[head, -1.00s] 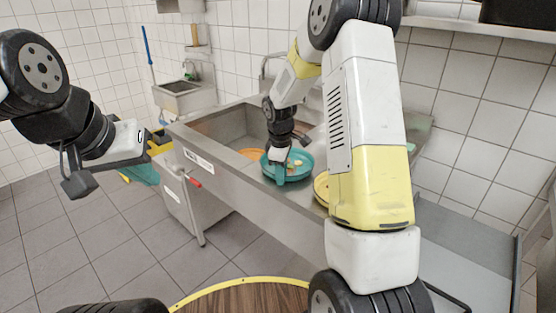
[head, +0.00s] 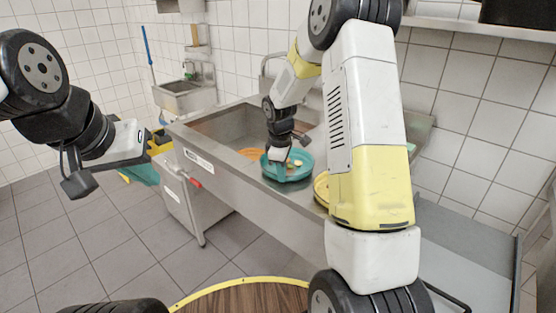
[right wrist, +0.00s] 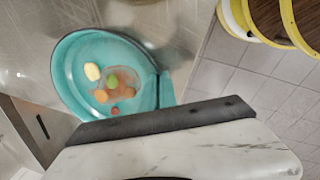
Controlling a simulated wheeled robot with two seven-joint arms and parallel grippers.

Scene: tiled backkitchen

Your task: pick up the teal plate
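The teal plate (head: 299,174) sits at the near edge of the metal sink, with small food scraps on it. It also shows in the right wrist view (right wrist: 75,78), with white, green, orange and red bits inside. In the right wrist view the plate lies just beyond a dark bar of the gripper. I cannot tell whether the fingers are around the rim. My left gripper (head: 100,172) hangs at the left, away from the sink; its finger opening is unclear.
An orange item (head: 251,153) lies in the sink (head: 222,130) behind the plate. A yellow plate (head: 321,188) sits to the right, partly hidden by my right arm. A round wooden surface with a yellow rim (head: 240,296) is in front. Tiled floor is clear at lower left.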

